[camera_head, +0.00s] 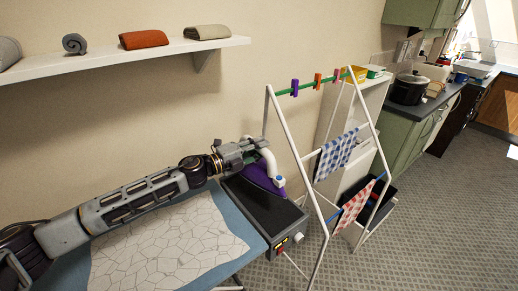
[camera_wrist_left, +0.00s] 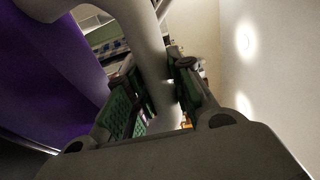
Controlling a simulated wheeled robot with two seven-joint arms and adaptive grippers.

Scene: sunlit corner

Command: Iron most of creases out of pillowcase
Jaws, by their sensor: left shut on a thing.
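The white pillowcase (camera_head: 165,250), covered in dark crease lines, lies on the blue ironing board (camera_head: 243,223). The iron (camera_head: 262,178), purple with a white handle, is on the dark rest plate (camera_head: 262,210) at the board's right end. My left gripper (camera_head: 254,150) reaches the iron from the left and is shut on its white handle. In the left wrist view the green-padded fingers of my left gripper (camera_wrist_left: 160,95) sit either side of the white handle (camera_wrist_left: 150,45), with the purple body (camera_wrist_left: 45,75) at left. My right gripper is not in view.
A white drying rack (camera_head: 296,150) with checked cloths (camera_head: 336,155) stands close to the right of the iron rest. A wall shelf (camera_head: 120,58) with rolled towels is above. A kitchen counter (camera_head: 420,110) is at the far right.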

